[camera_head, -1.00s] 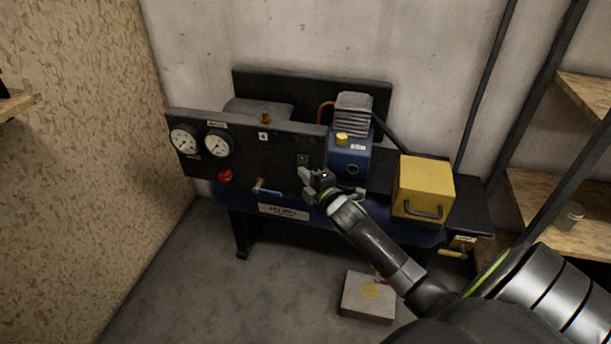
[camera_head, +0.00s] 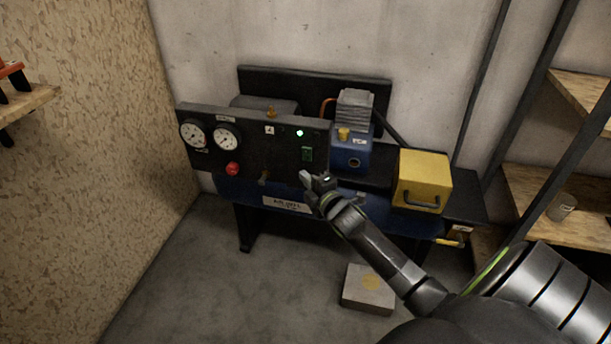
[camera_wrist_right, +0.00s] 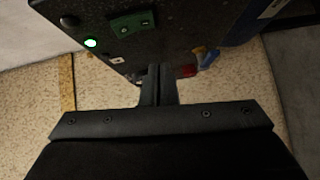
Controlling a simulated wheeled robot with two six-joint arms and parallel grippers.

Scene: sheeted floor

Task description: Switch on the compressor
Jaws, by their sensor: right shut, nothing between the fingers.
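The compressor stands against the back wall, with a dark control panel (camera_head: 255,148) in front and a blue motor block (camera_head: 349,155) behind on the right. A small lamp (camera_head: 299,133) on the panel glows green; it also shows in the wrist view (camera_wrist_right: 91,43). Below the lamp is a green switch (camera_head: 307,154), seen also in the wrist view (camera_wrist_right: 132,24). My right gripper (camera_head: 312,180) is shut and empty, just below the switch and apart from it. In the wrist view its fingers (camera_wrist_right: 158,85) are together. My left gripper is not in view.
A red knob (camera_head: 233,169) and two gauges (camera_head: 226,137) sit on the panel's left. A yellow box (camera_head: 423,181) with a handle stands at the right. A grey block (camera_head: 368,289) lies on the floor. Wooden shelves (camera_head: 545,200) stand at the right.

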